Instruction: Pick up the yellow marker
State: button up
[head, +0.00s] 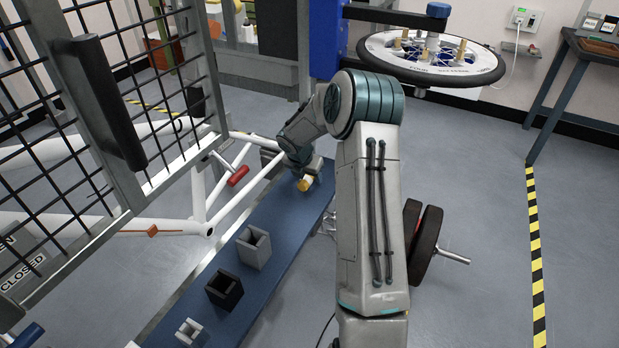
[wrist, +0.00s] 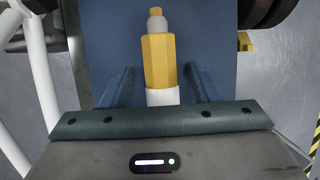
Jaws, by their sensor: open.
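The yellow marker (wrist: 158,62) has a yellow body, a white band at its near end and a grey and yellow tip at its far end. In the wrist view it lies in line between the two fingers of my gripper (wrist: 160,86), with a gap on each side. My gripper is open. In the head view my gripper (head: 303,172) is at the far end of the blue bench (head: 290,225), and a yellow end of the marker (head: 305,184) shows beside it. I cannot tell whether the marker touches the bench.
A light grey holder (head: 254,248), a black holder (head: 225,290) and a smaller grey holder (head: 188,332) stand along the bench. A white bicycle frame (head: 160,228) with a red grip (head: 238,175) and a mesh gate (head: 95,110) are left. Dark weights (head: 425,245) are right.

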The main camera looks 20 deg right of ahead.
jog(key=c, duration=1.1)
jog(key=shift+o, duration=0.2)
notch_tip(320, 180, up, 4)
jog(key=shift+r+p, duration=0.1)
jog(key=shift+p, duration=0.55)
jog(key=s+d+r+p, duration=0.2)
jog(key=s+d+r, duration=0.5)
jog(key=s, duration=0.1)
jog(key=shift+s+d+p, duration=0.4)
jog(key=shift+o, duration=0.6)
grip_shut()
